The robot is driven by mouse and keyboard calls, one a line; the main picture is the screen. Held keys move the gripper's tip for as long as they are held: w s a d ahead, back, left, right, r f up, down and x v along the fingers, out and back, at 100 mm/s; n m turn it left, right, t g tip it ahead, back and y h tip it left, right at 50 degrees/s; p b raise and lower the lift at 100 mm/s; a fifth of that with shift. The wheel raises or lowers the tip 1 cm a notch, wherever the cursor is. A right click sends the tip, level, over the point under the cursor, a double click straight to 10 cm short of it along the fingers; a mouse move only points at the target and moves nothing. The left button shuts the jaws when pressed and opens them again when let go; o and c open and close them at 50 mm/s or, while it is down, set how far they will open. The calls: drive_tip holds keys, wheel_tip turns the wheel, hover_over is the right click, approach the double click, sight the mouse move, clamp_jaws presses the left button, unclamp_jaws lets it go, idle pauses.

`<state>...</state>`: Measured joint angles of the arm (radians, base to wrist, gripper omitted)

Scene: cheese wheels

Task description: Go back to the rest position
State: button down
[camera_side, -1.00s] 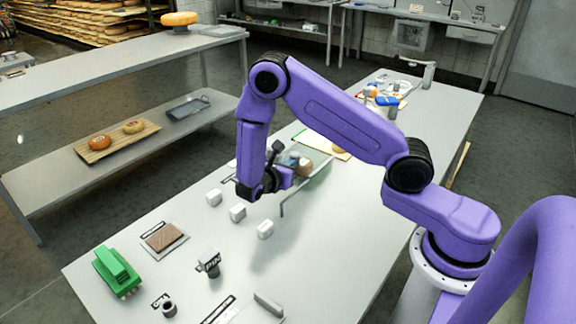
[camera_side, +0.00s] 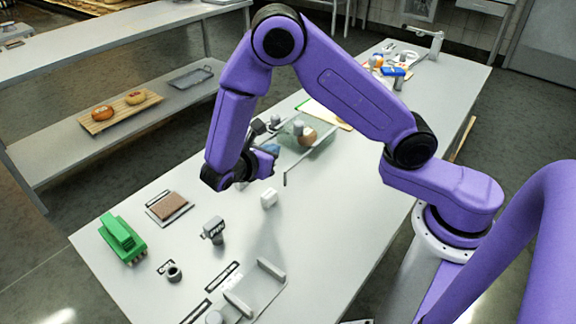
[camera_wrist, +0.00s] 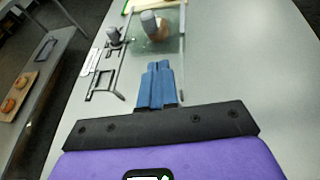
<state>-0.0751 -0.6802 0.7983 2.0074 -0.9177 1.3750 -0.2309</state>
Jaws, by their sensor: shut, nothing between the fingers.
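My gripper (camera_wrist: 157,84) shows in the wrist view with its two blue fingers together and nothing between them. In the side view my gripper (camera_side: 268,152) is partly hidden behind my wrist and hangs above the grey table (camera_side: 330,215). A small white block (camera_side: 269,198) stands on the table just below and to the right of my wrist. A glass plate (camera_side: 318,145) lies beyond my gripper with a round brown item (camera_side: 308,135) and a grey knob-like piece on it.
A green brush-like block (camera_side: 121,238), a brown slab (camera_side: 167,206), a grey stamp (camera_side: 214,230) and a small ring (camera_side: 174,272) stand on the near table. A shelf at left holds a wooden board (camera_side: 112,117) with two cheese wheels.

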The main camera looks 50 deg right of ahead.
drive_tip(key=s+r+m+y, duration=0.2)
drive_tip(key=s+r+y, duration=0.1)
drive_tip(key=s, duration=0.5)
drive_tip(key=s+r+m+g+y, duration=0.1)
drive_tip(key=s+r+m+y, duration=0.1)
drive_tip(key=s+y, duration=0.4)
drive_tip(key=s+d+r+m+g+y, duration=0.1)
drive_tip(key=s+r+m+y, duration=0.1)
drive_tip(key=s, duration=0.9)
drive_tip(key=r+y, duration=0.1)
drive_tip(key=y, duration=0.1)
drive_tip(key=shift+s+r+m+y, duration=0.15)
drive_tip(key=shift+r+m+y, duration=0.25)
